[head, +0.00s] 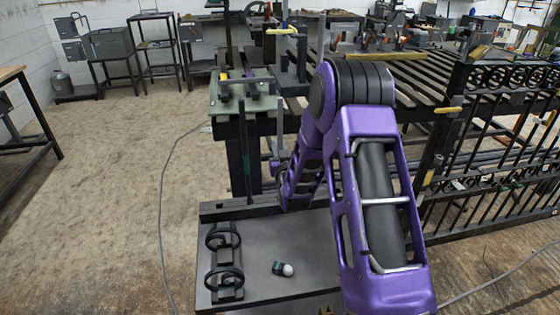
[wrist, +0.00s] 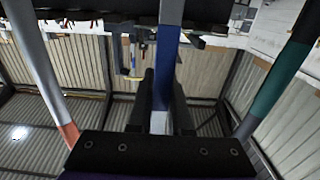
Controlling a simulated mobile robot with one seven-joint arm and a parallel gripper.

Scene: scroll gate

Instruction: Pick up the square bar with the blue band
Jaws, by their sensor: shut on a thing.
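The square bar with the blue band (wrist: 170,52) runs down the middle of the wrist view, blue above and pale grey below. My gripper (wrist: 164,80) has its two black fingers on either side of this bar and is shut on it. To the left in the wrist view is a grey bar with an orange-red band (wrist: 69,132). To the right is a dark bar with a green band (wrist: 272,95). Both stand apart from my fingers. In the head view my arm covers much of the work area, and I cannot clearly make out the held bar there.
A dark low platform (head: 255,255) carries two black ring-shaped pieces (head: 224,262) and a small dark cylinder with a white end (head: 283,268). A slatted workbench (head: 430,85) stands behind my arm. A black scrollwork gate (head: 500,150) stands at right. The floor at left is open.

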